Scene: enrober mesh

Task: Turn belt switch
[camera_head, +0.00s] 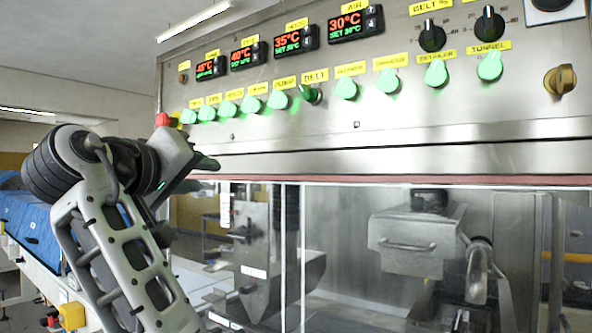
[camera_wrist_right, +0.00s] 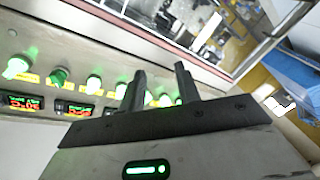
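The belt switch (camera_head: 310,94) is a dark green knob under the yellow BELT label (camera_head: 315,75) on the steel panel. It looks darker and sits at a different angle from the bright green knobs beside it. My right gripper (camera_head: 208,168) is left of and below the belt switch, in front of the panel's lower left edge, well apart from it. In the right wrist view my gripper (camera_wrist_right: 160,72) has its two fingers apart with nothing held between them. A darker green knob (camera_wrist_right: 58,77) there appears to be the belt switch. My left gripper is not in view.
A row of lit green knobs (camera_head: 346,88) runs both ways along the panel, with temperature displays (camera_head: 296,40) above. A red button (camera_head: 163,119) is at the panel's left end. Black dials (camera_head: 432,37) are upper right. Glass and machinery (camera_head: 412,243) lie below.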

